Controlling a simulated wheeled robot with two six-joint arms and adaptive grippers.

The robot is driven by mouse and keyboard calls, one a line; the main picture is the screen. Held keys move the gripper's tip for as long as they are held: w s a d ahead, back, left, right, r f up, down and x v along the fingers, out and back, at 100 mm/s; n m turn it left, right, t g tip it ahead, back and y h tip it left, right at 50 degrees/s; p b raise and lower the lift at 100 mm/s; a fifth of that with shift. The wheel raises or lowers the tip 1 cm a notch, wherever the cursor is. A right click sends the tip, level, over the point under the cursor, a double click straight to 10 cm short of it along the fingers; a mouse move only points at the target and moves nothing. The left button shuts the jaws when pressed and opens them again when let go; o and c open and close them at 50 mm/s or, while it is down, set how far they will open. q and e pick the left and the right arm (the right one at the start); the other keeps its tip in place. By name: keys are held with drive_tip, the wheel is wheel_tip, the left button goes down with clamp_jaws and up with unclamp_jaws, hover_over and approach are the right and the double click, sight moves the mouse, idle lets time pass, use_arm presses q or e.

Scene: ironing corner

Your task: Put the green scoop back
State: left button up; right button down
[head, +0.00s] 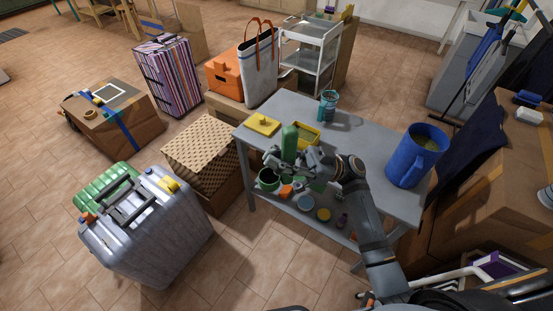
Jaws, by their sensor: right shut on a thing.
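The green scoop (289,141) stands roughly upright at the left part of the grey table (352,138). My right gripper (291,160) is shut on its lower part, which the fingers hide. A yellow open box (306,134) is just behind and to the right of the scoop. A yellow lid-like piece (262,124) lies at the table's left back corner. A large blue jug (414,160) with yellowish-green contents stands at the table's right. I cannot tell whether the scoop touches the table. My left gripper is not in view.
A teal cup (328,106) stands at the table's back. A grey suitcase (150,232) and brown boxes crowd the left. The tabletop between cup and jug is clear.

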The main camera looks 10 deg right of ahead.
sight(297, 144)
drive_tip(key=w+a+f+n+g+h, duration=0.2)
drive_tip(key=w+a+f+n+g, duration=0.1)
drive_tip(key=g, duration=0.6)
drive_tip(key=shift+w+a+f+n+h, duration=0.4)
drive_tip(key=shift+f+n, duration=0.3)
drive_tip(key=shift+f, duration=0.15)
drive_tip(key=shift+d, duration=0.1)
drive_tip(key=s+d+r+m+t, duration=0.1)
drive_tip(key=d+r+m+t, duration=0.1)
drive_tip(key=t, duration=0.3)
drive_tip(key=s+d+r+m+t+y, duration=0.1)
drive_tip(key=s+d+r+m+t, duration=0.1)
drive_tip(key=r+m+t, duration=0.1)
drive_tip(key=s+d+r+m+t+y, duration=0.1)
drive_tip(key=s+d+r+m+t, duration=0.1)
drive_tip(key=t, duration=0.5)
drive_tip(key=shift+d+r, duration=0.3)
drive_tip(key=shift+r, duration=0.2)
drive_tip(key=shift+d+r, duration=0.3)
drive_tip(key=shift+r, duration=0.2)
drive_tip(key=shift+d+r+m+t, duration=0.2)
drive_tip(key=shift+r+m+t, duration=0.15)
drive_tip(key=shift+m+t, duration=0.25)
